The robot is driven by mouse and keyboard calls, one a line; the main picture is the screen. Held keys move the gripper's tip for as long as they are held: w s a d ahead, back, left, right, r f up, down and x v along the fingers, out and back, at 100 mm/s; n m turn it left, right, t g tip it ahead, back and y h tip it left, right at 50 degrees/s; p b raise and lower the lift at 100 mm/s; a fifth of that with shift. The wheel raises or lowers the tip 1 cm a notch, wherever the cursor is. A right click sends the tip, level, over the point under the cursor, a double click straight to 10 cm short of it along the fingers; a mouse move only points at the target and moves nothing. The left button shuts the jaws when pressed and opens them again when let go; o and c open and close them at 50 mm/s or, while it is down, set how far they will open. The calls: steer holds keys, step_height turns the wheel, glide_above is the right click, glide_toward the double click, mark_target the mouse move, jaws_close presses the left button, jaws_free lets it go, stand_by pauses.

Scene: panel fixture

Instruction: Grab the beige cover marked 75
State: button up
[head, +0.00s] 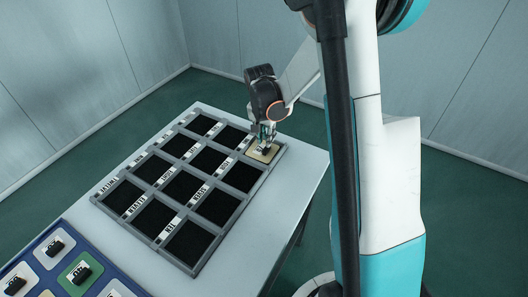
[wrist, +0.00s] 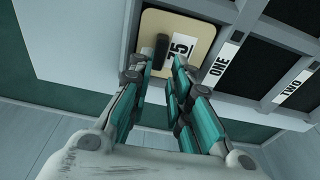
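The beige cover (head: 258,157) lies in the far right corner cell of the grey grid frame. In the wrist view the beige cover (wrist: 203,27) shows a white label reading 75 and an upright black handle (wrist: 161,46). My gripper (head: 264,134) is right above this cover, pointing down. I cannot tell how far down the handle the fingertips reach.
The grey grid frame (head: 169,214) has several empty dark cells with word labels, ONE (wrist: 218,65) and TWO (wrist: 294,86) among them. It lies on a pale table (head: 262,222). A blue tray (head: 66,225) with handled covers, one green (head: 68,273), is at the lower left.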

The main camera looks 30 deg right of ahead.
mark_target(261, 153)
step_height(261, 153, down, 5)
steer(key=shift+d+f+b, duration=0.1)
steer(key=shift+b, duration=1.1)
jaws_close()
